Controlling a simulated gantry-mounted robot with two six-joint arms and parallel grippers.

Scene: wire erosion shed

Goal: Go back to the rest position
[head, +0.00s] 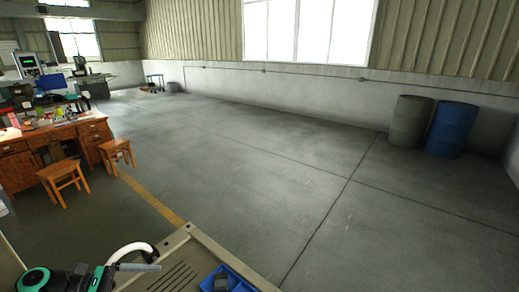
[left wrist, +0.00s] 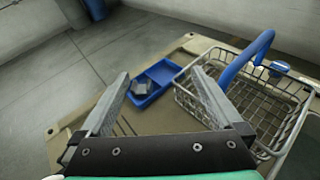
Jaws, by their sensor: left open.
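My left gripper (head: 142,266) is low in the head view, at the left edge of a beige worktable (head: 200,243). In the left wrist view my left gripper (left wrist: 160,76) is open, with its two grey fingers apart and nothing between them. A small blue tray (left wrist: 166,70) with a grey block (left wrist: 142,87) in it lies beyond the fingertips on the table. My right gripper is in neither view.
A wire basket (left wrist: 292,118) with a blue handle (left wrist: 246,57) stands right of the gripper, close to the right finger. Wooden stools (head: 63,180) and a cluttered desk (head: 50,133) are at left. A grey drum (head: 410,122) and blue drum (head: 452,130) stand far right. The floor between is clear.

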